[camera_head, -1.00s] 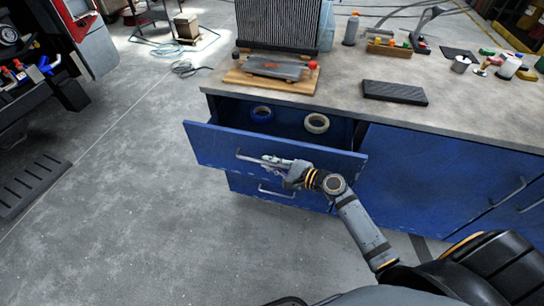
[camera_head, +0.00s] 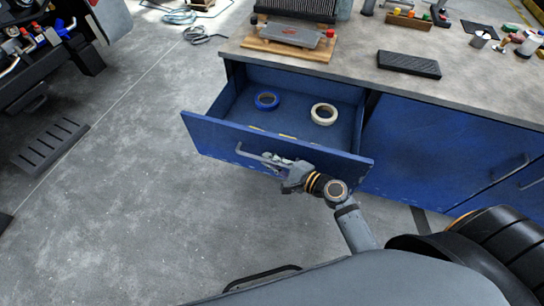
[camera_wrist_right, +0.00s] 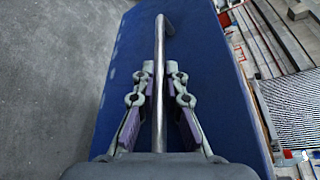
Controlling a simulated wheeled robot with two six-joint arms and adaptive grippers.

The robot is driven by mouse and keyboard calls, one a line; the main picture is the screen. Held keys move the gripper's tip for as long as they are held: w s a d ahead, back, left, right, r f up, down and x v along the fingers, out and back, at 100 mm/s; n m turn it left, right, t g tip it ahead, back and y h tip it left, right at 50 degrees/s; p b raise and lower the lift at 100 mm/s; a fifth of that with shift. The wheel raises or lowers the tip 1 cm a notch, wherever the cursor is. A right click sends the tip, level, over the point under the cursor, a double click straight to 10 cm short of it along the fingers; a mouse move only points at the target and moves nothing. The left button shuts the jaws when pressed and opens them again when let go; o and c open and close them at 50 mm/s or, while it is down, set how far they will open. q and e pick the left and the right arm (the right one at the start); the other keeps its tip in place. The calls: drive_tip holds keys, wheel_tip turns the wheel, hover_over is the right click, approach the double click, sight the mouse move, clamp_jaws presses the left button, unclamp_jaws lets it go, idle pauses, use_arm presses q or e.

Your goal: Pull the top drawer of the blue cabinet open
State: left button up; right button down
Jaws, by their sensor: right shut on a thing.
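The top drawer (camera_head: 215,137) of the blue cabinet (camera_head: 424,138) stands well open, with its inside showing in the head view. Its metal bar handle (camera_head: 250,156) is on the front face and also shows in the right wrist view (camera_wrist_right: 160,42). My right gripper (camera_head: 284,167) is shut on this handle toward its right part. In the right wrist view its two fingers (camera_wrist_right: 159,82) lie on either side of the bar. My left gripper is not in view.
In the drawer lie a blue tape roll (camera_head: 267,101) and a cream tape roll (camera_head: 324,114). The worktop (camera_head: 350,75) holds a dark block (camera_head: 409,64) and a wooden board (camera_head: 262,46). The floor left of the drawer is clear.

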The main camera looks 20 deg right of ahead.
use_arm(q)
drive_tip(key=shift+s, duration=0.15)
use_arm(e)
drive_tip(key=c, duration=1.7)
unclamp_jaws()
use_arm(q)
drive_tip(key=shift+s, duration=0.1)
use_arm(e)
drive_tip(key=v, duration=0.7)
drive_tip(key=shift+s+d, duration=0.15)
drive_tip(key=shift+s, duration=0.05)
drive_tip(key=shift+r, duration=0.1)
